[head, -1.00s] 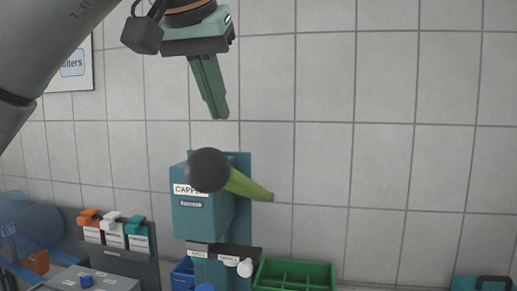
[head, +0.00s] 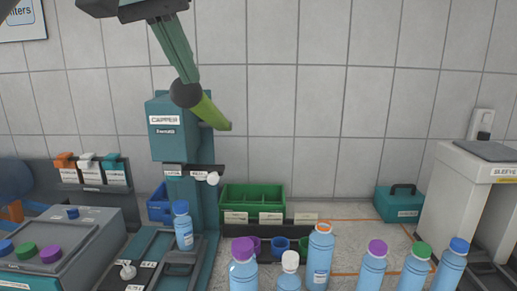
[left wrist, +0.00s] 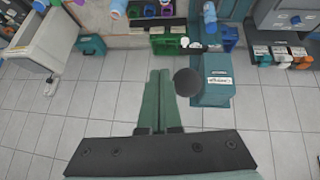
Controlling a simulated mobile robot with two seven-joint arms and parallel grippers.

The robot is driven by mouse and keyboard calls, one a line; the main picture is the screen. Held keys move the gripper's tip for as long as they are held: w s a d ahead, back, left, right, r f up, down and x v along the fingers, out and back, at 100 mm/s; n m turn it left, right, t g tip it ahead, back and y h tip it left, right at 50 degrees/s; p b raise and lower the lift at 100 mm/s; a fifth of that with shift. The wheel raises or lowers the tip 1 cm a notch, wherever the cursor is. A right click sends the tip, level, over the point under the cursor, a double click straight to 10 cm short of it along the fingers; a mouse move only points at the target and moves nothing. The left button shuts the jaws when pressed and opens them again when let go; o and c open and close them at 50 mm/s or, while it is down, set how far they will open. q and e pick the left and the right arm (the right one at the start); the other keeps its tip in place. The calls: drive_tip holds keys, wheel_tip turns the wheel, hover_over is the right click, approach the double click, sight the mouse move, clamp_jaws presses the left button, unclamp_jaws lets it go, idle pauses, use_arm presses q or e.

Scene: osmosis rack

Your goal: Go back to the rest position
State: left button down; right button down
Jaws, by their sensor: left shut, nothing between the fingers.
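My left gripper (head: 190,80) comes in from the top left in the head view, with its green fingers pointing down. The fingers are together with nothing between them. It is above the teal capper machine (head: 166,125) and appears close to the capper's green lever with a dark ball (head: 186,92); I cannot tell whether they touch. In the left wrist view the closed fingers (left wrist: 158,72) point toward the bench, beside the capper (left wrist: 212,88) and the dark ball. My right gripper is not in view.
Several blue bottles with coloured caps (head: 320,258) stand at the front of the bench. A green bin (head: 252,198) is behind them. A sleeve machine (head: 470,200) stands at the right, a teal case (head: 398,203) before it. The tiled wall above is clear.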

use_arm(q)
drive_tip(key=w+d+f+g+h, duration=0.2)
drive_tip(key=w+d+f+h, duration=0.15)
drive_tip(key=d+f, duration=0.3)
drive_tip(key=s+d+f+n+g+h, duration=0.2)
drive_tip(key=d+f+n+g+h, duration=0.25)
drive_tip(key=d+f+h, duration=0.2)
drive_tip(key=s+d+f+n+g+h, duration=0.3)
drive_tip(key=d+f+n+g+h, duration=0.15)
drive_tip(key=d+f, duration=0.3)
drive_tip(key=w+a+f+m+t+y, duration=0.3)
drive_tip(key=a+f+m+t, duration=0.4)
drive_tip(key=f+m+t, duration=0.6)
drive_tip(key=w+a+f+m+t+y, duration=0.25)
drive_tip(key=a+f+m+t, duration=0.75)
drive_tip(key=m, duration=0.6)
drive_tip(key=s+a+f+n+g+y, duration=0.3)
drive_tip(key=s+f+n, duration=0.3)
drive_tip(key=f, duration=0.3)
drive_tip(key=s+a+f+n+g+y, duration=0.2)
drive_tip(key=s+f+n, duration=0.4)
drive_tip(key=s+f, duration=0.3)
drive_tip(key=s+a+f+n+g+y, duration=0.3)
drive_tip(key=s+a+f+n+g, duration=0.2)
drive_tip(key=s+f, duration=0.3)
wheel_tip(320, 180, down, 3)
drive_tip(key=shift+r+n+y, duration=0.1)
drive_tip(key=shift+n+y, duration=0.2)
drive_tip(key=shift+n, duration=0.5)
